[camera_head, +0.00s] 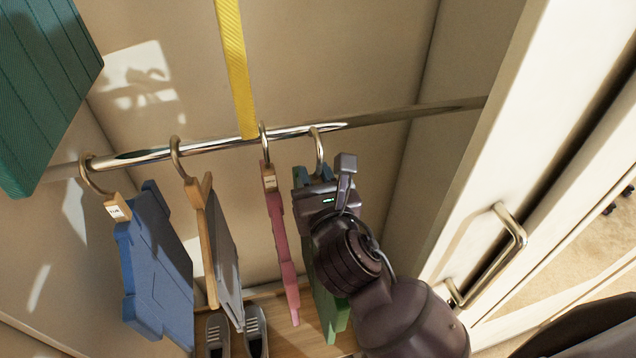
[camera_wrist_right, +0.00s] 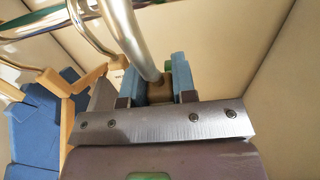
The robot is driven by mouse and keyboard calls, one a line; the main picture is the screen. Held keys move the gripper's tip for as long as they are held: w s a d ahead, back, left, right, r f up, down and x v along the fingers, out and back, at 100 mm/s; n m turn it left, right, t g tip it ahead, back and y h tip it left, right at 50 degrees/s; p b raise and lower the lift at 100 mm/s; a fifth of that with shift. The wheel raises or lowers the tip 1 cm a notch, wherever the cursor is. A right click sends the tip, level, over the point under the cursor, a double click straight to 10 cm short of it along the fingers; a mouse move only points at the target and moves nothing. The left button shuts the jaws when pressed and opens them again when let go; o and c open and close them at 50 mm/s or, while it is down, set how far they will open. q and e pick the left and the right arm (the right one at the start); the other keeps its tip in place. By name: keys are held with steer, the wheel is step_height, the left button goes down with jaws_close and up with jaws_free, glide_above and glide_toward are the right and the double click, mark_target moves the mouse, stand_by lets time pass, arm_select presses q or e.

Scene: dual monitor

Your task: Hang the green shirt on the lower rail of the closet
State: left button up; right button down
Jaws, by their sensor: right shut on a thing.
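The green shirt (camera_head: 328,295) hangs upright at the right end of the row of clothes, partly hidden behind my right arm. Its metal hook (camera_head: 319,150) meets the lower rail (camera_head: 225,143) in the head view; whether its weight rests there I cannot tell. My right gripper (camera_head: 318,180) is shut on the hanger's neck just under the hook. In the right wrist view, the blue finger pads of the gripper (camera_wrist_right: 158,84) close on the wooden neck, and the hook (camera_wrist_right: 125,35) rises from between them. My left gripper is not in view.
A pink garment (camera_head: 281,235) hangs close to the left of the green shirt, then a grey one (camera_head: 223,255) and a blue one (camera_head: 157,265). A teal garment (camera_head: 45,90) and yellow strip (camera_head: 235,65) hang above. Shoes (camera_head: 256,330) stand below. The door handle (camera_head: 500,260) is right.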

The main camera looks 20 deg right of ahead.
steer(key=shift+w, duration=3.8)
steer(key=shift+f+b, duration=0.35)
steer(key=shift+f, duration=0.65)
steer(key=c, duration=0.9)
jaws_free()
steer(key=shift+o, duration=0.3)
steer(key=shift+f, duration=0.1)
steer(key=shift+s, duration=0.1)
